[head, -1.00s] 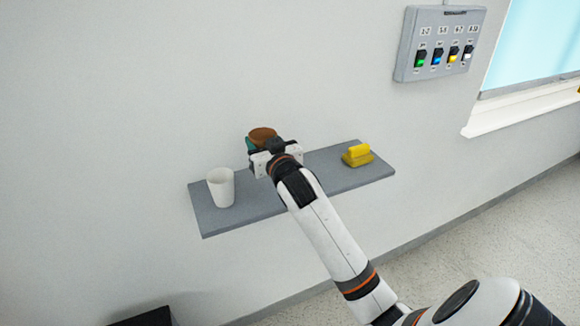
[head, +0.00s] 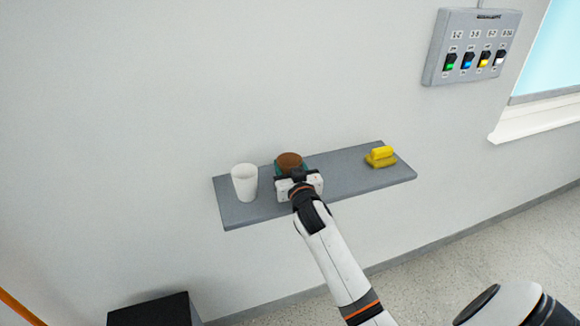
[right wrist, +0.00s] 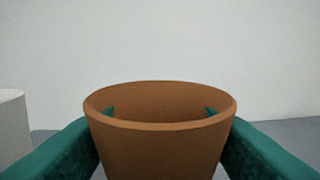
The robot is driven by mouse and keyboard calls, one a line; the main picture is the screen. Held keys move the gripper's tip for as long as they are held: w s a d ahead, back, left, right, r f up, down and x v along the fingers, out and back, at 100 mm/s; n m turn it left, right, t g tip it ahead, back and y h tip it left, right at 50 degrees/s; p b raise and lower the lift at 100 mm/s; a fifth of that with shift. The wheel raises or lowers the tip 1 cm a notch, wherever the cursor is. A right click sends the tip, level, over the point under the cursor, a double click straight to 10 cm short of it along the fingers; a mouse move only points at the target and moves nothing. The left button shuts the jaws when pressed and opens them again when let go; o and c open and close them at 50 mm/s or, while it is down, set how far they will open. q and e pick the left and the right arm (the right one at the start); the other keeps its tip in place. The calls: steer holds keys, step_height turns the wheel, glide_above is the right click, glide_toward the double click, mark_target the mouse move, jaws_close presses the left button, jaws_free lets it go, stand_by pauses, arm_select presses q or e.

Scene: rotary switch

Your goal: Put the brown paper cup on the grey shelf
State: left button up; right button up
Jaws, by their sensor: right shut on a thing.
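The brown paper cup (head: 290,162) is upright between the fingers of my right gripper (head: 291,170), over the middle of the grey shelf (head: 345,173). In the right wrist view, the cup (right wrist: 160,145) fills the lower middle, with a green finger pressed on each side. My right gripper is shut on it. The cup's base is hidden, so I cannot tell whether it touches the shelf. My left gripper is not in view.
A white cup (head: 244,183) stands on the shelf just left of the brown cup. A yellow object (head: 380,157) lies at the shelf's right end. A switch panel (head: 471,47) hangs on the wall at upper right. A black box (head: 152,310) is below left.

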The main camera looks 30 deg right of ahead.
steer(key=shift+f, duration=0.2)
steer(key=o, duration=0.9)
steer(key=shift+o, duration=0.2)
steer(key=shift+s+r, duration=0.1)
steer(key=b+v, duration=0.2)
steer(key=v, duration=0.9)
steer(key=shift+s, duration=0.35)
steer(key=shift+a, duration=0.2)
